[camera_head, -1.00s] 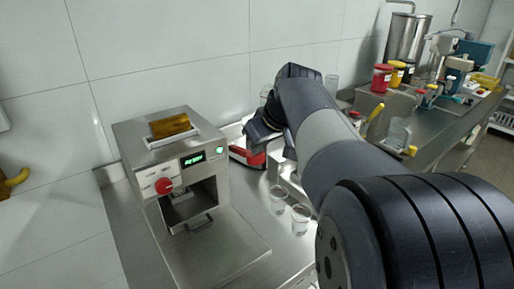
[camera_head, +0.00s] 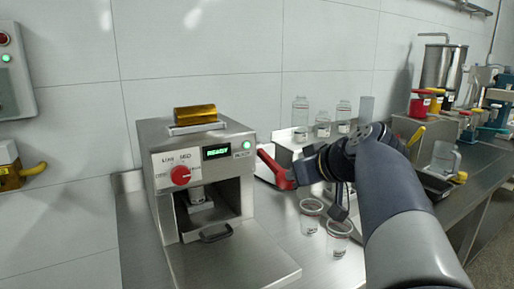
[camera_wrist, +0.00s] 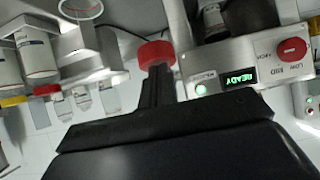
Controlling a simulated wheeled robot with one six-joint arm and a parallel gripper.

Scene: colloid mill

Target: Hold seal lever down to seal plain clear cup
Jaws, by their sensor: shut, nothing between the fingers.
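The sealing machine (camera_head: 160,170) stands on the steel counter with a green READY display (camera_head: 217,152). Its red seal lever (camera_head: 272,168) sticks out from its right side, sloping down to the right. My gripper (camera_head: 297,172) is shut and empty, its tip close to the lever's lower end; I cannot tell whether they touch. In the wrist view the lever's red end (camera_wrist: 156,52) shows just beyond my dark fingers (camera_wrist: 158,88), and the display (camera_wrist: 240,78) appears upside down. Two clear cups (camera_head: 311,216) (camera_head: 339,238) stand below my gripper.
Several clear jars (camera_head: 300,112) stand on a steel shelf behind my gripper. A red dial (camera_head: 180,175) is on the machine's front, and a gold film roll (camera_head: 195,113) lies on top. Other equipment fills the right counter. The upright cups stand close below my arm.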

